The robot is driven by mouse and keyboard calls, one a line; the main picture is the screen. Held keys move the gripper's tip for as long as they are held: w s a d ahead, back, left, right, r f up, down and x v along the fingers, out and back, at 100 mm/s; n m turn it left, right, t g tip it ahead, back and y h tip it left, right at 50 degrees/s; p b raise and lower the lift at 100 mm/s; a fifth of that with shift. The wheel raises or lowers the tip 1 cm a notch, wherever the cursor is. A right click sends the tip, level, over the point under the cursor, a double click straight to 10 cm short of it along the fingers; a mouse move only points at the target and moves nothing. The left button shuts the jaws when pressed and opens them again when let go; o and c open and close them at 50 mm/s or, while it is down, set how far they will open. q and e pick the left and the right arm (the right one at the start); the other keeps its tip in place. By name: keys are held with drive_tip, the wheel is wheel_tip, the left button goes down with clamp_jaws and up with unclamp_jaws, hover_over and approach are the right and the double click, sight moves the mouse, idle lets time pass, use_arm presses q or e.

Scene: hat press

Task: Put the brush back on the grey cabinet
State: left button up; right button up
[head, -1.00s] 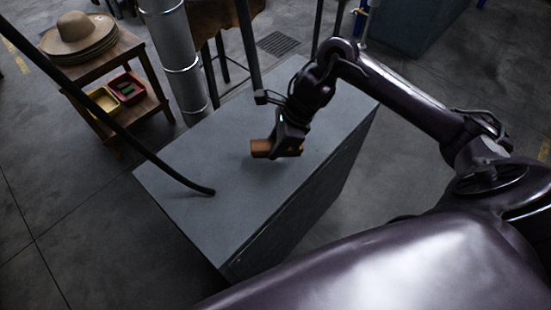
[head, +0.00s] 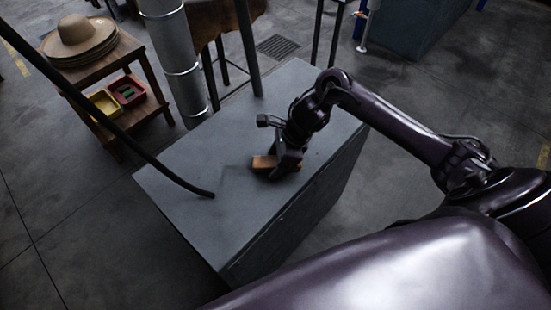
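The brush (head: 262,162) is a small brown wooden block low over the top of the grey cabinet (head: 215,215). My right gripper (head: 283,168) comes down from above and has its fingers around the brush. The brush sticks out to the left of the fingers, with a little showing on the right. The brush appears to be at or very close to the cabinet top; its underside is hidden, so contact cannot be told for sure. My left gripper is not in view.
A black curved hose or bar (head: 150,155) ends over the cabinet's left part. A silver pipe (head: 177,60) and a dark post (head: 248,50) stand behind. A wooden stand (head: 128,45) with hats (head: 80,35) is at the left. The cabinet's front top is clear.

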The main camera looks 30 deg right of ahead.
drive_tip(key=v, duration=1.2)
drive_tip(key=shift+s, duration=0.1)
idle(0.4)
